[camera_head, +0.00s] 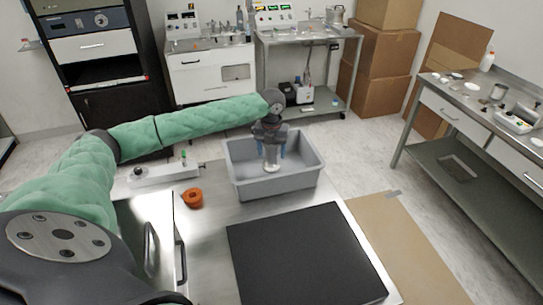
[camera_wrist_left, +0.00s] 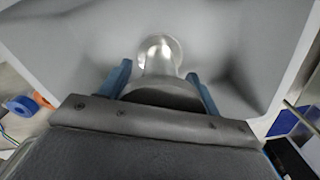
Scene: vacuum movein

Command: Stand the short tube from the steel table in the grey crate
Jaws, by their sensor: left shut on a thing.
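My left gripper (camera_head: 271,148) reaches from the left and points down into the grey crate (camera_head: 295,185). Its blue fingers are shut on the short metal tube (camera_head: 271,163), which looks upright. In the left wrist view the tube (camera_wrist_left: 160,58) sits between the two fingers, with its flanged end towards the crate floor (camera_wrist_left: 225,40). I cannot tell whether that end touches the floor. The crate stands on the steel table (camera_head: 210,235) and looks otherwise empty. My right gripper is not in view.
A black flat panel (camera_head: 300,255) lies on the table in front of the crate. An orange ring-shaped part (camera_head: 192,198) and a white device (camera_head: 163,175) are left of the crate. A side bench (camera_head: 480,120) stands at right, and cardboard boxes (camera_head: 383,75) stand behind.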

